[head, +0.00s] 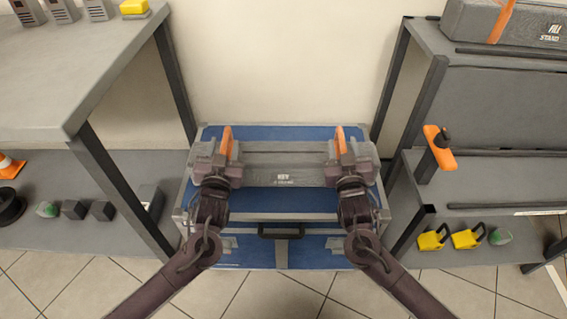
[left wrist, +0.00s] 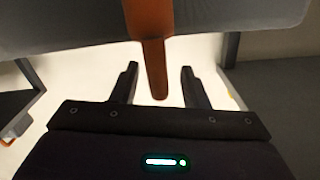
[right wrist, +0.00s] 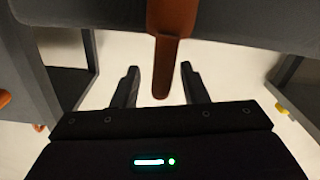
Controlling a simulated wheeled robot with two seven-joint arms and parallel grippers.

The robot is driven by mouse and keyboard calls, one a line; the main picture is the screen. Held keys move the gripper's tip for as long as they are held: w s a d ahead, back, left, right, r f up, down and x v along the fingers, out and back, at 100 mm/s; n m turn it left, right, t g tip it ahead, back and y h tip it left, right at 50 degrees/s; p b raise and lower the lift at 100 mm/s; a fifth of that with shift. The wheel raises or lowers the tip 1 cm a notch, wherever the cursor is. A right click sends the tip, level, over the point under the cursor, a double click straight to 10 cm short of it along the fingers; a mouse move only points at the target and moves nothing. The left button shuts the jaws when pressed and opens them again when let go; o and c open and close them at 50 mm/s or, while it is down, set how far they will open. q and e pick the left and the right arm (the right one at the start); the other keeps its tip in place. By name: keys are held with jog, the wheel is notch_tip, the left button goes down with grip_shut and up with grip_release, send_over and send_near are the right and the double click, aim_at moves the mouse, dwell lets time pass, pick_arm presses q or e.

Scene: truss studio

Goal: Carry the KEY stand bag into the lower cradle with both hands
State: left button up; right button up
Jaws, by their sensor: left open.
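The KEY stand bag (head: 282,176), long and grey with two orange straps, lies across the top of a blue case. My left gripper (head: 224,158) is at the bag's left strap (head: 226,142). In the left wrist view its open fingers stand on either side of the hanging orange strap (left wrist: 153,50), with gaps. My right gripper (head: 344,158) is at the right strap (head: 340,140). In the right wrist view its fingers are likewise apart around the strap (right wrist: 165,60). The lower cradle (head: 490,182) appears to be the empty shelf on the right rack, edged by dark bars.
The blue case (head: 262,202) has a dark handle and grey edges. Another grey bag (head: 500,22) lies on the right rack's top. An orange-handled clamp (head: 438,150) sits on the rack's near post. Yellow items (head: 465,239) lie on its bottom shelf. A grey table (head: 75,75) stands left.

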pick_arm(q)
jog(key=shift+w, duration=1.3)
pick_arm(e)
jog(key=shift+w, duration=1.3)
pick_arm(q)
jog(key=shift+c, duration=0.3)
pick_arm(e)
jog(key=shift+c, duration=0.3)
pick_arm(q)
grip_shut()
pick_arm(e)
grip_shut()
pick_arm(q)
jog(key=shift+a, duration=0.1)
pick_arm(e)
jog(key=shift+d, duration=0.1)
pick_arm(q)
jog(key=shift+r, duration=0.25)
pick_arm(e)
jog(key=shift+r, duration=0.2)
